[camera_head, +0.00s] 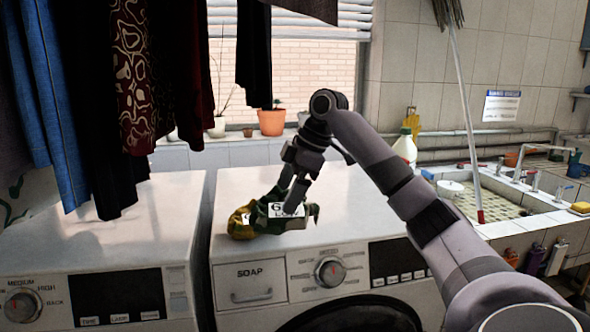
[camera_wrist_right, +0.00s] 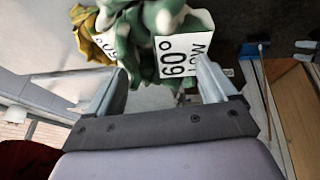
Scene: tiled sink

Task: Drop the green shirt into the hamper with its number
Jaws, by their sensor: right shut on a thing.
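A crumpled green shirt (camera_head: 262,218) shows at the front of the right washing machine's top. A white tag on it reads "60°" and "LOW" in the right wrist view, where the shirt (camera_wrist_right: 140,40) fills the space between the fingers. My right gripper (camera_head: 292,192) reaches down from above and is shut on the green shirt; it also shows in the right wrist view (camera_wrist_right: 163,75). A yellow cloth (camera_head: 241,221) with its own white tag lies against the shirt's left side. I cannot tell whether the shirt is clear of the machine top. No hamper is seen. My left gripper is not in view.
Another washing machine (camera_head: 110,232) stands to the left, its top bare. Dark and blue clothes hang above it. A white bottle (camera_head: 404,149) stands behind my right arm. A tiled sink (camera_head: 500,208) is at the right. Potted plants (camera_head: 271,122) line the windowsill.

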